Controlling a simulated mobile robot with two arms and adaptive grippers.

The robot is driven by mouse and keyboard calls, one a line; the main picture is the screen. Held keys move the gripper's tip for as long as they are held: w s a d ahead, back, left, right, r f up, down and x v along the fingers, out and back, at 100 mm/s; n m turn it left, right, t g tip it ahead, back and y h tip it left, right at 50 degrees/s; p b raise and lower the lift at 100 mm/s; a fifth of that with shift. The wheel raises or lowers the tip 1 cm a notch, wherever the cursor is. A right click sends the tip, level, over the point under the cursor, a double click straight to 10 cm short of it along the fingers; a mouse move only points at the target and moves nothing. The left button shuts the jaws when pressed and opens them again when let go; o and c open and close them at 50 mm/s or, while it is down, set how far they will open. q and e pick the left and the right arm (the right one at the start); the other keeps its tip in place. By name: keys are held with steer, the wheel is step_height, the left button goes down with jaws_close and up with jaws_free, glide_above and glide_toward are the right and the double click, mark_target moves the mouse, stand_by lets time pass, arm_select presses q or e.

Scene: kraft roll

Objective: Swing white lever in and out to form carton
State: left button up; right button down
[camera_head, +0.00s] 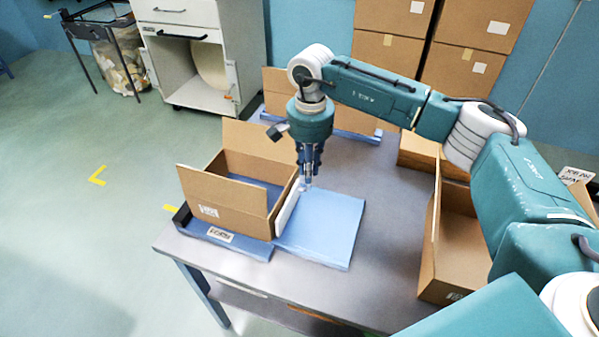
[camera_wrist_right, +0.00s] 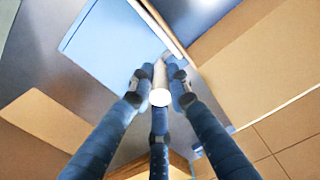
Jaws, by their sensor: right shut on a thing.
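The white lever (camera_head: 286,212) stands as a narrow white panel along the right side of an open brown carton (camera_head: 232,206) on the table. Its pale handle sits between the fingers of my right gripper (camera_head: 306,184), which points straight down. In the right wrist view the fingers of my right gripper (camera_wrist_right: 158,88) are closed around the handle's round white end (camera_wrist_right: 160,97). The carton is upright with its top flaps raised. Whether the panel touches the carton wall I cannot tell. My left gripper is not in view.
A blue plate (camera_head: 325,228) lies right of the lever. Open cartons (camera_head: 455,240) stand at the table's right side under my right arm. Another carton piece (camera_head: 350,117) stands at the back edge. Grey table (camera_head: 375,265) is bare in the front middle.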

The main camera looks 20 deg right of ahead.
steer(key=shift+s, duration=0.15)
steer(key=c, duration=1.6)
jaws_free()
steer(key=shift+s, duration=0.1)
steer(key=shift+c, duration=0.2)
step_height(320, 180, up, 12)
steer(key=shift+r, duration=0.1)
